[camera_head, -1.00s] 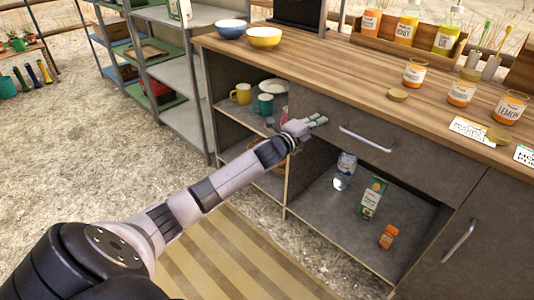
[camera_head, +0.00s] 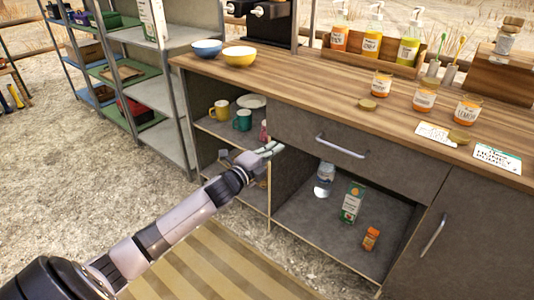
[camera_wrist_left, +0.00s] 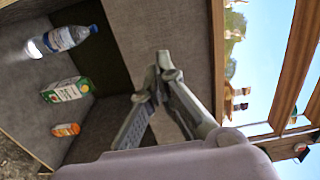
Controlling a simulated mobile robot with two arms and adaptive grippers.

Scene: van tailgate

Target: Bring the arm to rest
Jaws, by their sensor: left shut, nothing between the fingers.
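My left arm reaches in from the lower left in the head view. Its gripper (camera_head: 270,149) is in front of the cabinet's open shelves, near the left end of the closed drawer (camera_head: 345,150). In the left wrist view the gripper (camera_wrist_left: 162,62) has its fingertips together with nothing between them. It appears apart from the drawer handle (camera_head: 340,146). My right gripper is in neither view.
The open lower compartment holds a water bottle (camera_head: 324,179), a green and white carton (camera_head: 351,202) and an orange container (camera_head: 370,239). Mugs (camera_head: 219,110) stand on the left shelf. Bowls (camera_head: 239,56), jars (camera_head: 425,97) and bottles (camera_head: 373,32) are on the wooden counter (camera_head: 300,85). A striped mat (camera_head: 215,265) lies in front.

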